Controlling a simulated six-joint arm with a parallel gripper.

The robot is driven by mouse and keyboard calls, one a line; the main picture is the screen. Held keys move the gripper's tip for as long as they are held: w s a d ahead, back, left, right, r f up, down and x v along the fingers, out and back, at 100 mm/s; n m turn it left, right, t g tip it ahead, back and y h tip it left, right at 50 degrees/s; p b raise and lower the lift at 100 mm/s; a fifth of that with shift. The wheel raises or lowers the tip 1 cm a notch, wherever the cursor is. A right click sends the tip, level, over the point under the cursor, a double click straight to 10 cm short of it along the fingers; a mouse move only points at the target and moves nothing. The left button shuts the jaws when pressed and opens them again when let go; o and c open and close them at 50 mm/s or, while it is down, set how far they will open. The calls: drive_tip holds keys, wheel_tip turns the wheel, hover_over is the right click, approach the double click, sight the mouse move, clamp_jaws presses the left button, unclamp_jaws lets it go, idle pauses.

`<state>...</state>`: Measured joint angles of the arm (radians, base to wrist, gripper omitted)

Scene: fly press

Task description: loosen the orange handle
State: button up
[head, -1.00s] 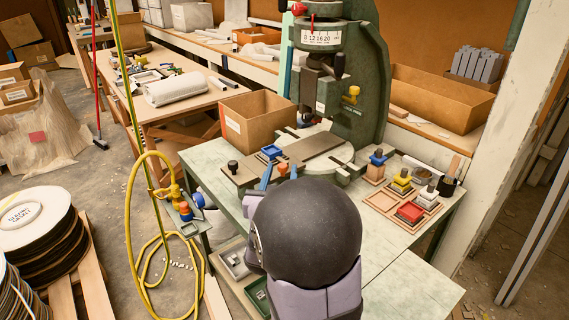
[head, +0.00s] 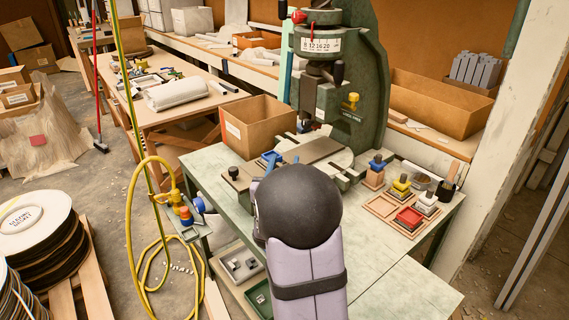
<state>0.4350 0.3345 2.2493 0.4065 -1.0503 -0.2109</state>
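The green fly press (head: 370,70) stands on the pale green bench (head: 375,245). Its round bed carries a flat plate (head: 316,150). No orange handle can be made out now; my arm covers the front of the press bed, where an orange-red knob showed earlier. My arm, with a dark rounded joint, reaches from the bottom of the picture towards the bed. My gripper is hidden behind that joint, so its fingers and anything between them do not show. A small blue part (head: 271,158) shows just beyond the joint.
A cardboard box (head: 257,128) stands left of the press. Wooden trays with coloured blocks (head: 402,209) lie to the right, beside a dark cup (head: 446,188). A yellow hose (head: 133,225) hangs off the bench's left side. The bench's front right is clear.

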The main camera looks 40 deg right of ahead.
clamp_jaws()
drive_tip(key=shift+s+d+n+t+y+b, duration=0.1)
drive_tip(key=shift+n+t+y+b, duration=0.25)
drive_tip(key=shift+y+b, duration=0.2)
drive_tip(key=shift+s+d+f+n+t+y+b, duration=0.1)
drive_tip(key=shift+s+d+n+t+y+b, duration=0.05)
drive_tip(key=shift+n+t+y+b, duration=0.65)
drive_tip(key=shift+d+r+n+t+y+p, duration=0.1)
drive_tip(key=shift+d+n+t+y+p, duration=0.2)
drive_tip(key=shift+n+y+p, duration=1.45)
drive_tip(key=shift+d+r+n+t+y+p, duration=0.15)
drive_tip(key=shift+d+n+y+p, duration=0.25)
drive_tip(key=shift+n+y, duration=2.75)
drive_tip(key=shift+d+f+n+t+y+p, duration=0.2)
drive_tip(key=shift+n+y+p, duration=0.8)
drive_tip(key=shift+y, duration=2.85)
drive_tip(key=shift+d+r, duration=0.1)
drive_tip(key=shift+r, duration=0.1)
